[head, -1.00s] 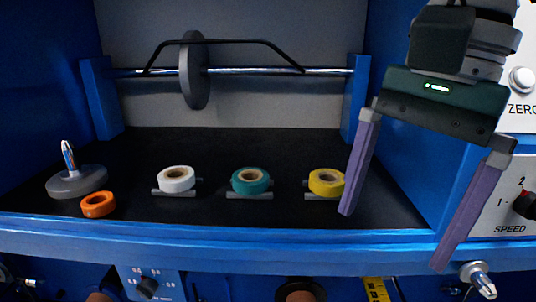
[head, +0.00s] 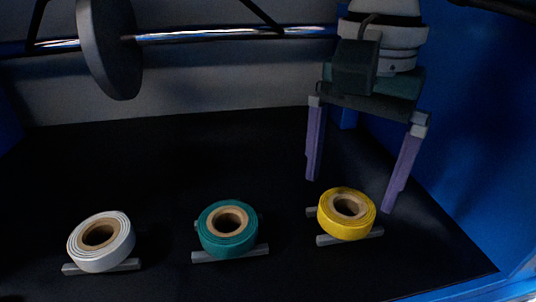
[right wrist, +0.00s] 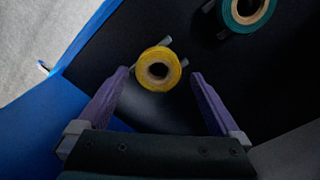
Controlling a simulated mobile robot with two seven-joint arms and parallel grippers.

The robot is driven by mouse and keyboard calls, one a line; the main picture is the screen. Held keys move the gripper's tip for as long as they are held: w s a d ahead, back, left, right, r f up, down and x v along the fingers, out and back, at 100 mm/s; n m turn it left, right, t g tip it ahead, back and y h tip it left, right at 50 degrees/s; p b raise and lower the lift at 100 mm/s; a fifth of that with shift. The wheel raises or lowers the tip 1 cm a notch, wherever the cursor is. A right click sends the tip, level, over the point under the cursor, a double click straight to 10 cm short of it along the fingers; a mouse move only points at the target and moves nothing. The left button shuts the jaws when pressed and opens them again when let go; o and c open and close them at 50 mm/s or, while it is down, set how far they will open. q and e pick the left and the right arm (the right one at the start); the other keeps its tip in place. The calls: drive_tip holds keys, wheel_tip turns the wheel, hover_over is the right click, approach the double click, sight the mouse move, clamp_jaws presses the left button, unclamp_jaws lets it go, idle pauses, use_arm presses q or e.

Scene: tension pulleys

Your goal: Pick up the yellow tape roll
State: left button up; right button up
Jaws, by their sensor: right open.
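The yellow tape roll (head: 347,214) rests on two short grey bars on the black shelf floor, at the right end of a row of rolls. It also shows in the right wrist view (right wrist: 158,69), just beyond and between the fingertips. My left gripper is not in view.
A teal roll (head: 228,229) and a white roll (head: 101,242) stand to the left on similar bars. A metal rod with a grey disc (head: 108,45) crosses above. A blue wall (head: 455,130) stands close on the right. The black floor (head: 160,165) behind the rolls is clear.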

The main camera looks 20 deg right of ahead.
sight(348, 200)
drive_tip(key=f, duration=0.4)
drive_tip(key=shift+w+d+f, duration=0.1)
drive_tip(key=shift+d+f, duration=0.2)
drive_tip(key=shift+c, duration=0.2)
drive_tip(key=c, duration=1.1)
drive_tip(key=shift+r+p, duration=0.7)
drive_tip(key=shift+r, duration=9.35)
